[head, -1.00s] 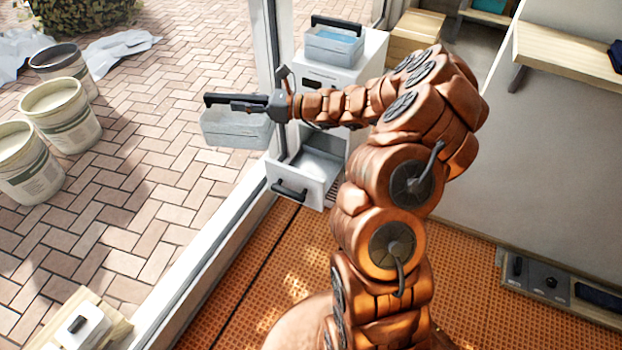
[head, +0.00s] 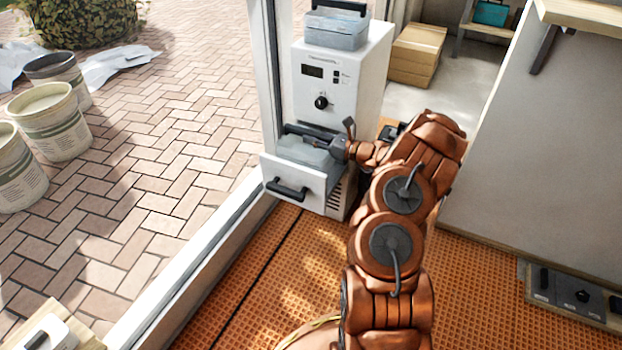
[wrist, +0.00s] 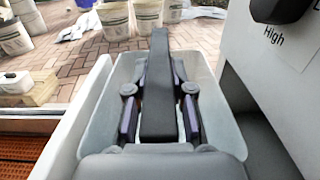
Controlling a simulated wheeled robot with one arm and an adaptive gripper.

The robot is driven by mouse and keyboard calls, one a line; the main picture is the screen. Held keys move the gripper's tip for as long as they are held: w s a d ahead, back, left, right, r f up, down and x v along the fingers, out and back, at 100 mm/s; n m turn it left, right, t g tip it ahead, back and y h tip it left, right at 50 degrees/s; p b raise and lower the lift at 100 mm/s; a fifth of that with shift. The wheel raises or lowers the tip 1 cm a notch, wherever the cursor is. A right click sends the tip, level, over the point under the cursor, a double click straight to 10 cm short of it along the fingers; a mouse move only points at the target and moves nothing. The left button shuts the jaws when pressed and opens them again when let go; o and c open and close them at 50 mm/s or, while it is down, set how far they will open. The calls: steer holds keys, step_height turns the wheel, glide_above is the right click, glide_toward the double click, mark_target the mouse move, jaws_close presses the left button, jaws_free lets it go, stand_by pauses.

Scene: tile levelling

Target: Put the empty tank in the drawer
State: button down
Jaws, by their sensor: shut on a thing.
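The empty tank (head: 300,151) is a pale translucent box with a black bar handle (wrist: 158,75). My gripper (wrist: 160,105) is shut on that handle, one finger on each side, and the tank hangs level below it. In the head view my gripper (head: 335,146) is at the front of the white machine (head: 340,75), and the tank is within the outline of the pulled-out drawer (head: 310,188). The drawer's white side (wrist: 75,125) runs along the tank's left in the wrist view. Whether the tank touches the drawer floor is hidden.
Another tank (head: 337,32) with a black handle stands on top of the machine. A glass door frame (head: 263,70) is close on the left, with several buckets (head: 50,120) outside. Cardboard boxes (head: 418,55) stand behind at the right.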

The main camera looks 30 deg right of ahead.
mark_target(331, 166)
step_height(331, 166, down, 10)
steer(key=b, duration=0.3)
steer(key=shift+r, duration=0.15)
steer(key=c, duration=1)
jaws_free()
steer(key=shift+s+d+r, duration=0.1)
steer(key=p+v, duration=0.3)
steer(key=v, duration=0.7)
steer(key=shift+s+d, duration=0.25)
steer(key=shift+s, duration=0.05)
steer(key=shift+s+d, duration=0.2)
steer(key=shift+s, duration=0.25)
steer(key=shift+a, duration=0.1)
